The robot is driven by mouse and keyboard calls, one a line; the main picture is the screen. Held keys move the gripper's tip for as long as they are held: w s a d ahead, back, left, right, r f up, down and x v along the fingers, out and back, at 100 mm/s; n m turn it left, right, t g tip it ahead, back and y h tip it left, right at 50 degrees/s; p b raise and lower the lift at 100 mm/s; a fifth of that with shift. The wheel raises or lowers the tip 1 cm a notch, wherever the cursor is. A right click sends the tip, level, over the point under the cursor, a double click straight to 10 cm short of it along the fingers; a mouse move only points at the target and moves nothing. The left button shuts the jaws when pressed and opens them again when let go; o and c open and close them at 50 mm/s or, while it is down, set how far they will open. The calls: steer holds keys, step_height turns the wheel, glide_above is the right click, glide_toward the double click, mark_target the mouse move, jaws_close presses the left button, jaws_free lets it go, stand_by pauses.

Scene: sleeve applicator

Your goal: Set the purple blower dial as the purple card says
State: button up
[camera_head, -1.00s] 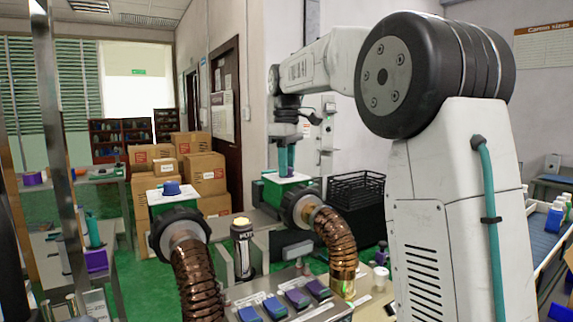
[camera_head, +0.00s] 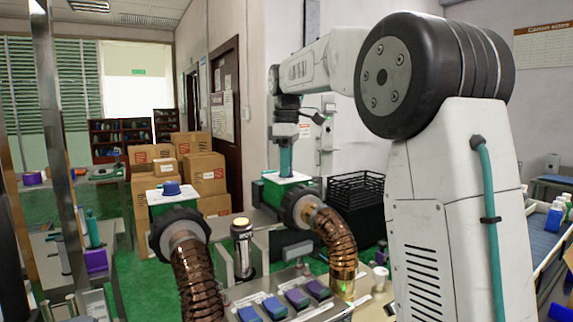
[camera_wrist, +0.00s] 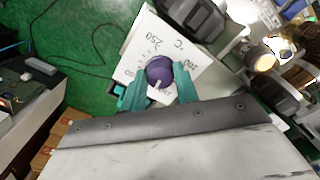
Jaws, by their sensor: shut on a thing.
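The purple dial (camera_wrist: 160,70) sits on a white plate (camera_wrist: 185,62) with printed numbers, "250" and a "C" among them. A pale mark shows on the dial's near side; the exact value it points to is too small to tell. My gripper (camera_wrist: 160,86) has its teal fingers on either side of the dial and is shut on it. In the head view my gripper (camera_head: 286,172) reaches down onto the white top of the right green blower, and the fingers hide the dial there. I cannot make out a readable purple card.
A blue dial (camera_head: 172,188) sits on the left blower. Copper hoses (camera_head: 337,240) rise in front of both blowers, with a yellow-topped post (camera_head: 241,240) between them. Blue and purple pads (camera_head: 275,306) lie on the console in front. A black crate (camera_head: 357,195) stands to the right.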

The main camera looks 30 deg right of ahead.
steer(key=o, duration=1)
steer(key=shift+r, duration=0.2)
step_height(320, 180, up, 8)
steer(key=shift+f, duration=0.2)
steer(key=s+a+f+m, duration=0.2)
steer(key=s+a+f, duration=0.2)
steer(key=s, duration=0.5)
steer(key=s+a+f+m, duration=0.3)
steer(key=s+a+f, duration=0.15)
steer(key=s, duration=0.55)
steer(key=s+a+f+m, duration=0.1)
steer(key=s+f, duration=0.4)
steer(key=s+a+f+m+t, duration=0.1)
steer(key=s+f+m, duration=0.1)
steer(key=s+f, duration=0.3)
steer(key=s+a+f+m, duration=0.1)
steer(key=s+a+f, duration=0.1)
steer(key=s+f, duration=0.4)
steer(key=shift+s+a+f, duration=0.1)
steer(key=shift+f, duration=0.1)
